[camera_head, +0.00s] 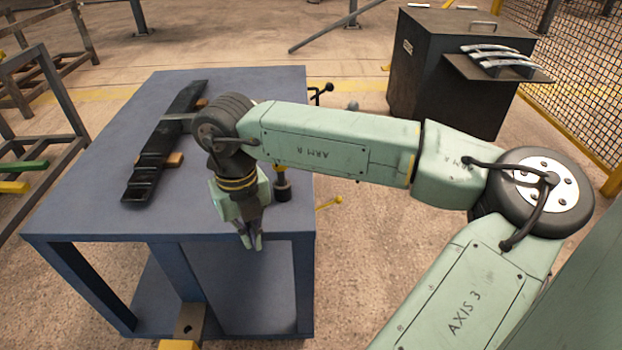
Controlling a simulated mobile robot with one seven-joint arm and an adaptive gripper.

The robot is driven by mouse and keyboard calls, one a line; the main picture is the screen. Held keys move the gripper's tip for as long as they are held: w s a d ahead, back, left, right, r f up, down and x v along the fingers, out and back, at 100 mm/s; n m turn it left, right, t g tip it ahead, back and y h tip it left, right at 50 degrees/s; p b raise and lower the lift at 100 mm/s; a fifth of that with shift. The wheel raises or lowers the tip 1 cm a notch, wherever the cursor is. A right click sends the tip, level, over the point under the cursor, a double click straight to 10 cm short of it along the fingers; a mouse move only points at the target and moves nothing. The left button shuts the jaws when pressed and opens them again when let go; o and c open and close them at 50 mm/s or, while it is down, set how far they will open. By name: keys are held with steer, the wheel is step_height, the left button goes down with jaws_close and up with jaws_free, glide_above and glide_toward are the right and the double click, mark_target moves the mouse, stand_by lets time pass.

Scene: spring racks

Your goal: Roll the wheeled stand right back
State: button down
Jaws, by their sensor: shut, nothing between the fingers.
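No wheels show in this view, so I cannot tell for sure which thing is the wheeled stand. A blue table-like stand (90,205) with an open lower frame fills the left middle. A dark box-shaped cabinet (425,70) with a side shelf stands at the back right, its underside not clearly seen. My gripper (251,243) points down at the front right part of the blue stand. Its fingers are shut and empty. I cannot tell whether the fingertips touch the stand.
A long black part (165,145) lies on the blue top, with wooden blocks by it. A small black-and-yellow post (282,188) is beside my gripper. Metal racks (35,75) stand left and a mesh fence (575,65) right. Floor is open behind the blue stand.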

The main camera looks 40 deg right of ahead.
stand_by(0.4)
step_height(320, 180, down, 4)
steer(key=b, duration=0.4)
steer(key=shift+f+b, duration=0.25)
steer(key=shift+b, duration=0.15)
